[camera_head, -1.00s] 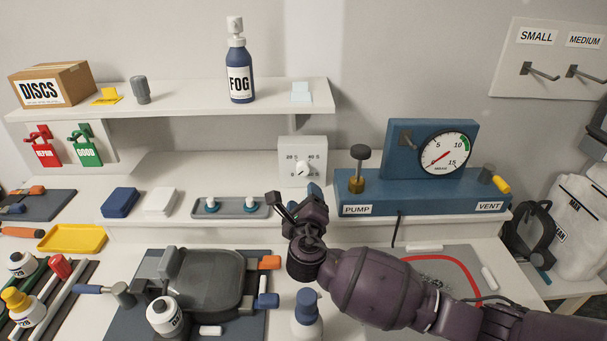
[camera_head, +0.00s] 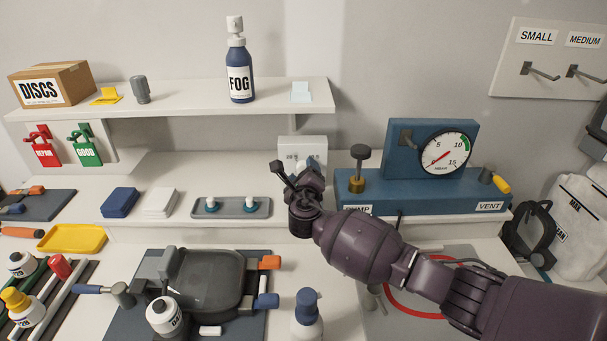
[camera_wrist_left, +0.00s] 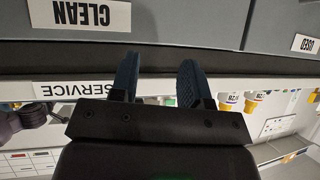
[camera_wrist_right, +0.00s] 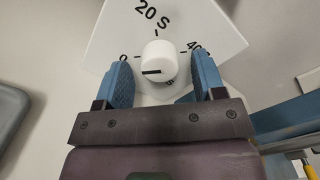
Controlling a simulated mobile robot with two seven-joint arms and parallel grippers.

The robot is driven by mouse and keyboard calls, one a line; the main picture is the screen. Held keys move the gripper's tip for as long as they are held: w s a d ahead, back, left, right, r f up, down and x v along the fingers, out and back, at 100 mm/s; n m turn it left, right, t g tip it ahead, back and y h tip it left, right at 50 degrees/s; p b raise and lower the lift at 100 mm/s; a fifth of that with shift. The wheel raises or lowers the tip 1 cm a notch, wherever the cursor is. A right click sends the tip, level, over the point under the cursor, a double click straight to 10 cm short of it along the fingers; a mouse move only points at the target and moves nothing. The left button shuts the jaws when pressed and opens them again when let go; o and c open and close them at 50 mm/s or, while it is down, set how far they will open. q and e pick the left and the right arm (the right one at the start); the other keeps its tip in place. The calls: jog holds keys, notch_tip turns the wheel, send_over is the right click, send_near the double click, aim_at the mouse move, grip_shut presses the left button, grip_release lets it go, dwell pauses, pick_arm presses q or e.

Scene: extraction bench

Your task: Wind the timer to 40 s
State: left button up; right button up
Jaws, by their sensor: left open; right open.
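The timer (camera_head: 303,145) is a pale box standing on the bench step below the wall shelf. In the head view my right gripper (camera_head: 298,172) hides most of its dial. In the right wrist view its white round knob (camera_wrist_right: 160,55) shows with a dark line low on its face. The dial (camera_wrist_right: 178,18) reads 0 at left, 20 S at top and 40 at right. My right gripper (camera_wrist_right: 163,74) is open, its blue fingers either side of the knob with gaps visible. My left gripper (camera_wrist_left: 159,72) is open and empty, outside the head view.
A blue pump unit (camera_head: 430,190) with a gauge stands right of the timer. A grey tray (camera_head: 232,209) with two small pegs lies to its left. The shelf (camera_head: 190,112) runs above and to the left. In the left wrist view, a SERVICE label (camera_wrist_left: 75,88) is near the gripper.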

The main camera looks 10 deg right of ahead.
jog(key=c, duration=0.9)
dwell(1.2)
jog(key=o, duration=0.9)
jog(key=shift+s, duration=0.15)
jog(key=s+a, duration=0.2)
jog(key=s, duration=0.8)
jog(key=shift+s, duration=0.2)
